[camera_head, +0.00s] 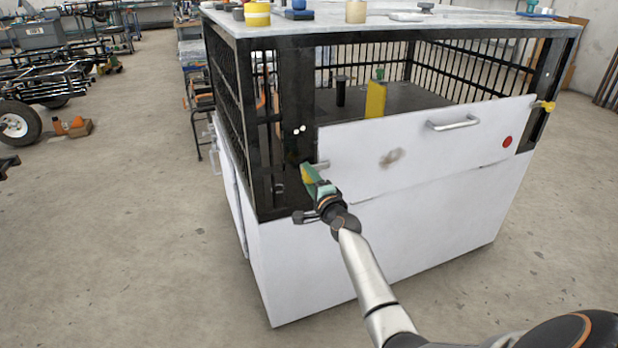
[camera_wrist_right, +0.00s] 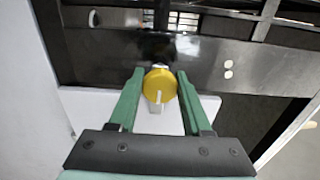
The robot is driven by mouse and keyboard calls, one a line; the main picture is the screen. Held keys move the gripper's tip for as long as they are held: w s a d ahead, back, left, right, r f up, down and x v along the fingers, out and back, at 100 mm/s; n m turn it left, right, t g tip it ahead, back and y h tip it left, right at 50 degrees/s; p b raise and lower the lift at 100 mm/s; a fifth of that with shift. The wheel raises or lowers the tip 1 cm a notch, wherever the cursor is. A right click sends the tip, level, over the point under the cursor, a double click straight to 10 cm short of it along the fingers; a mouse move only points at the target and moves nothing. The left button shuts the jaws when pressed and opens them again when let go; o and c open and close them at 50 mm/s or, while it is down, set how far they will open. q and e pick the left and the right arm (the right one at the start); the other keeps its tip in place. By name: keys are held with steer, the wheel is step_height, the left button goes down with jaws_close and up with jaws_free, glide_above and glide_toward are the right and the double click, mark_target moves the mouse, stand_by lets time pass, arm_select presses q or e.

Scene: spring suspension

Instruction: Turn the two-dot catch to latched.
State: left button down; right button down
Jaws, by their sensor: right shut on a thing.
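The two-dot catch (camera_wrist_right: 160,84) is a round yellow knob with a pale bar across its face. It sits at the left end of the white front panel (camera_head: 390,158), by a black post with two white dots (camera_head: 299,131). The dots also show in the right wrist view (camera_wrist_right: 228,69). My right gripper (camera_head: 307,174) is at the catch. Its green fingers (camera_wrist_right: 160,75) close on both sides of the yellow knob. In the head view the fingers partly hide the catch. My left gripper is in neither view.
A second yellow catch (camera_head: 545,105) is at the panel's right end, near a red dot (camera_head: 507,141). A metal handle (camera_head: 453,123) stands out from the panel. The white-topped cage (camera_head: 460,20) has black bars. Open concrete floor lies left of it.

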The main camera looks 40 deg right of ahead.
steer(key=shift+r, duration=0.25)
steer(key=shift+c, duration=1.7)
jaws_free()
steer(key=shift+f, duration=0.15)
steer(key=shift+s, duration=0.25)
steer(key=p+v, duration=0.3)
steer(key=v, duration=0.9)
steer(key=shift+a, duration=0.1)
